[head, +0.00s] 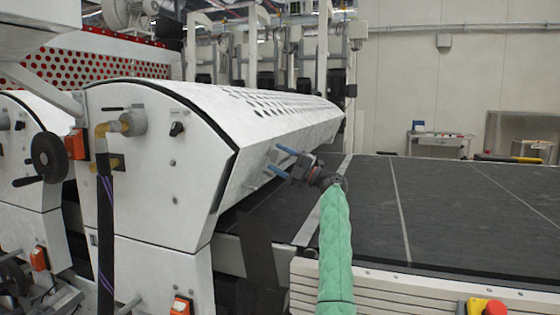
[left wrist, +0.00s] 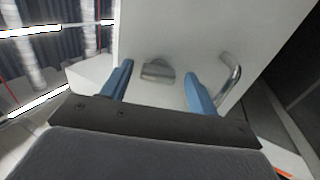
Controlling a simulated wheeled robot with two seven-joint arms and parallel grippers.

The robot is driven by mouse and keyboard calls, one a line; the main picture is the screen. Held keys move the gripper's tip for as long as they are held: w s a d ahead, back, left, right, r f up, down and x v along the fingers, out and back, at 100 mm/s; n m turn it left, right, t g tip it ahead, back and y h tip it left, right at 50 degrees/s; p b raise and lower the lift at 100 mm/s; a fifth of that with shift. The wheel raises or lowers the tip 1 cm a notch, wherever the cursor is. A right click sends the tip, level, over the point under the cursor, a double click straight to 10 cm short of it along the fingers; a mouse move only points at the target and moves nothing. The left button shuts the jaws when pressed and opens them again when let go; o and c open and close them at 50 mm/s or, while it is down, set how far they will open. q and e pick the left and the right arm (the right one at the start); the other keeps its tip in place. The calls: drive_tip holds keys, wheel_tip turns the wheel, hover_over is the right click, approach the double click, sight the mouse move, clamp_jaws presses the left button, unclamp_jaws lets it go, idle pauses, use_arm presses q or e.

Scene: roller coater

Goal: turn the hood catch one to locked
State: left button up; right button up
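My left gripper (head: 275,158) is at the sloped front face of the white hood (head: 225,185), its arm in a green sleeve. In the left wrist view its two blue fingers (left wrist: 160,78) are spread apart, with nothing held between them. A small metal catch (left wrist: 157,72) sits on the white panel, between and just beyond the fingertips; I see no contact. Whether this is catch one, and whether it is locked, I cannot tell. A bent metal handle (left wrist: 230,80) is on the same panel, to the right of the right finger. My right gripper is not in view.
A dark conveyor belt (head: 450,215) runs right of the hood, below my left gripper. A black handwheel (head: 49,155) and a hose (head: 106,230) are at the machine's left end. A red emergency button (head: 495,308) is at the lower right.

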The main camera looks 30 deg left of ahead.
use_arm(q)
drive_tip(key=v, duration=0.7)
drive_tip(key=shift+d+b, duration=0.35)
drive_tip(key=shift+b, duration=0.05)
drive_tip(key=shift+w+f, duration=0.1)
drive_tip(key=shift+f, duration=0.05)
